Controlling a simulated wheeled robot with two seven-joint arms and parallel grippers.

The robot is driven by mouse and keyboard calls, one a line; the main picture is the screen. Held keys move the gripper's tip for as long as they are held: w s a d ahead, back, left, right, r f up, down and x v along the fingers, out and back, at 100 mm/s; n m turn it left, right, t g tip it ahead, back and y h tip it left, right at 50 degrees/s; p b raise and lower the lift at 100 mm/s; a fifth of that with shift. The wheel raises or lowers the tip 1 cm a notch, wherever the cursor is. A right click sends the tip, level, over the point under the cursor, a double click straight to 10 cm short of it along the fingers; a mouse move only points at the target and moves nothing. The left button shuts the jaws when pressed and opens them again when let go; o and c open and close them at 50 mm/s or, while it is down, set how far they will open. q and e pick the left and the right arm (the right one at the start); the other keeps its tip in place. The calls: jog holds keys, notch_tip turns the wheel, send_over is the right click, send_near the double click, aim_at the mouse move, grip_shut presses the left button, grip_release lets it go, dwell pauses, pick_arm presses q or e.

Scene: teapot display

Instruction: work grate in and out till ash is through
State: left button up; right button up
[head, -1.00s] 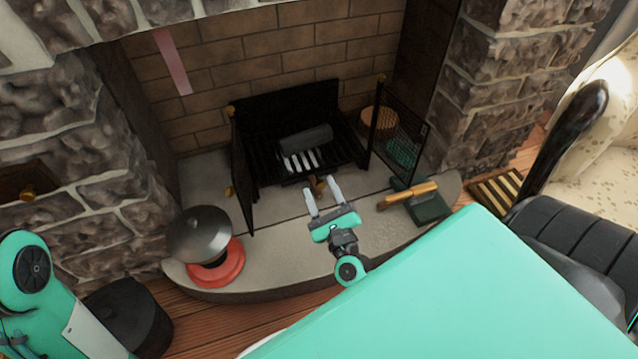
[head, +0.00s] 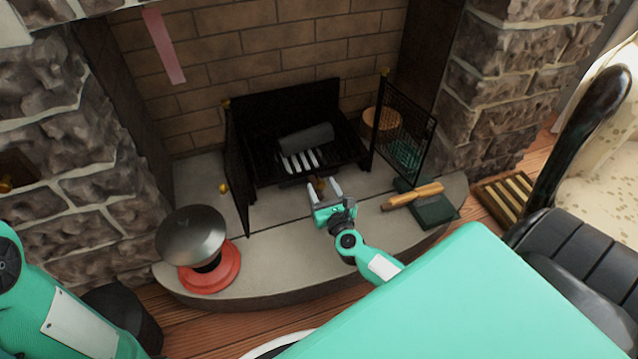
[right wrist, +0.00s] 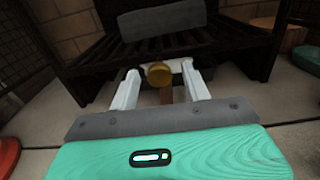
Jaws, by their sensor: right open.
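The black fire grate (head: 262,165) stands in the fireplace, with a dark log (head: 305,138) on it and pale grey slats (head: 301,161) under the log. A brass knob (head: 321,184) on a short stem sticks out at its front; the right wrist view shows the knob (right wrist: 158,75) clearly. My right gripper (head: 325,190) is open over the hearth, its fingers pointing at the grate. In the right wrist view, the knob lies between the two fingertips, with a gap on either side. I cannot make out any ash. My left gripper is out of view; only its arm shows at lower left.
Open mesh screen doors (head: 405,128) flank the grate. A grey metal dome on a red base (head: 212,270) stands on the hearth at left. A wooden-handled brush (head: 412,196) lies by a dark green pan (head: 435,212) at right.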

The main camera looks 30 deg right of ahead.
jog(key=shift+x, duration=1.7)
